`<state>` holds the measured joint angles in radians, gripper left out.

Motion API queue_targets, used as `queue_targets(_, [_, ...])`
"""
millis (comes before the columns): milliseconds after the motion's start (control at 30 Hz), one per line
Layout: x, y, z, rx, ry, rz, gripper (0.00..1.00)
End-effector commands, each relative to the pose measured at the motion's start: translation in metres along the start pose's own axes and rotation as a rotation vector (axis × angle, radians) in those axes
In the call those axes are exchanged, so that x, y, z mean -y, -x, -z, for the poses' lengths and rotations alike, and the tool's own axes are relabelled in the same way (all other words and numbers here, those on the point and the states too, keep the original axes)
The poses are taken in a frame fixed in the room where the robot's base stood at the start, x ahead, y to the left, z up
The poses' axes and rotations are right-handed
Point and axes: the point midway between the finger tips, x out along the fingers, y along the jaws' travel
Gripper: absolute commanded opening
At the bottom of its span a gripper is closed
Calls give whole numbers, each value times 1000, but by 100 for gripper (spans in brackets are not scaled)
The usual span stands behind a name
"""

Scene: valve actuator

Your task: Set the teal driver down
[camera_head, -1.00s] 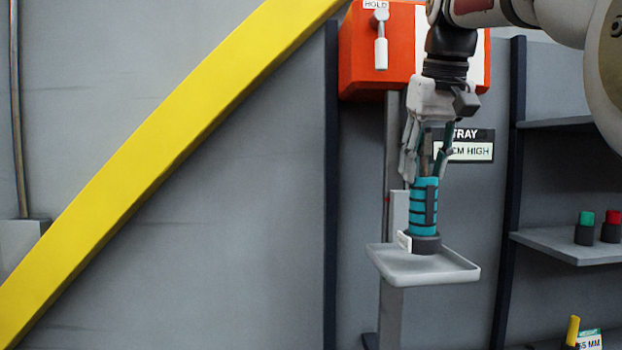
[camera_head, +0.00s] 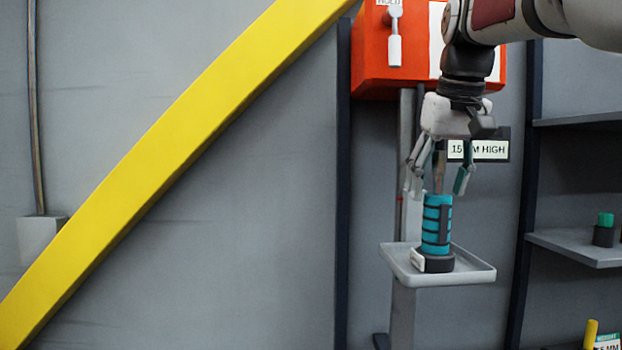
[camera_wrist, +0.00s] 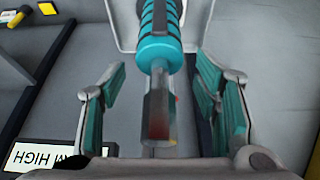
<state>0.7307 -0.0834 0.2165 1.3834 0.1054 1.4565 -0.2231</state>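The teal driver (camera_head: 436,228) stands upright on the small grey tray (camera_head: 470,277), its dark base on the tray floor and its metal shaft pointing up. It also shows in the wrist view (camera_wrist: 159,48), with the shaft running toward the camera. My gripper (camera_head: 438,188) is above the tray, fingers spread wide on both sides of the shaft. In the wrist view the teal-padded fingers (camera_wrist: 162,100) stand clear of the driver, with gaps on both sides. The gripper holds nothing.
An orange box (camera_head: 376,55) with a white lever is above and behind the tray. A grey shelf (camera_head: 575,247) with a green-topped item (camera_head: 605,228) is at the right. A yellow diagonal beam (camera_head: 170,150) crosses the left. A height sign (camera_head: 478,150) is behind my gripper.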

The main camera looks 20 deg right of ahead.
Motion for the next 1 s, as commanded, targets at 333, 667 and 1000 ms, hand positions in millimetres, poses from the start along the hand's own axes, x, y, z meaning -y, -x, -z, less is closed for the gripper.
queue_targets(333, [0, 19, 2, -3, 0, 0, 56])
queue_targets(667, [0, 87, 2, -3, 1, -1, 56])
queue_targets(1000, [0, 122, 2, -1, 0, 0, 56])
